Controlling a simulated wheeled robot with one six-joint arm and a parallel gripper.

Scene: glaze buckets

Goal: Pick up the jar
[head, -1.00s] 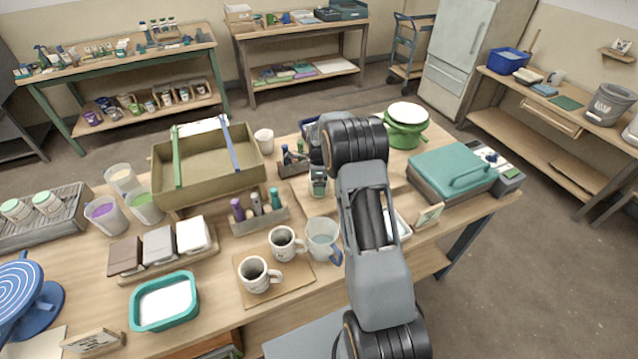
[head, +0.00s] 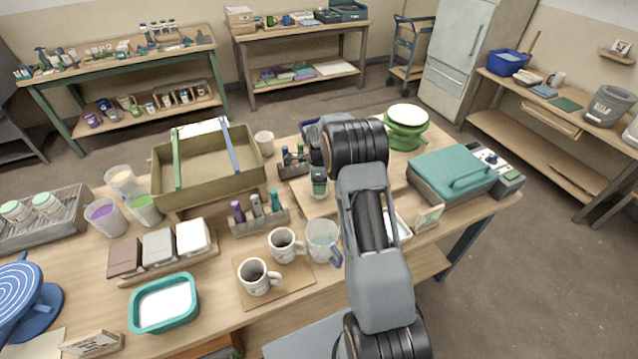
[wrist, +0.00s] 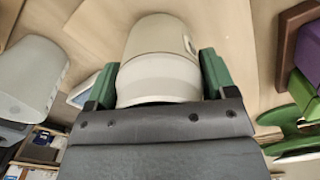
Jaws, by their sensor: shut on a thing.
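The jar (wrist: 158,40) is beige with a paler, whitish upper part, and it fills the middle of the wrist view. My gripper (wrist: 158,82) has a dark green finger on each side of the jar's pale part and is shut on it. In the head view a small pale part of the jar (head: 320,190) shows below a dark green finger, over the wooden board. My arm covers most of the gripper there. I cannot tell whether the jar's base touches the board.
A bottle caddy (head: 260,217), a clear pitcher (head: 323,241) and two mugs (head: 286,245) stand close in front and to the left. A green pot (head: 406,133) and a teal-lidded box (head: 452,172) stand to the right. An olive crate (head: 200,190) stands at the left.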

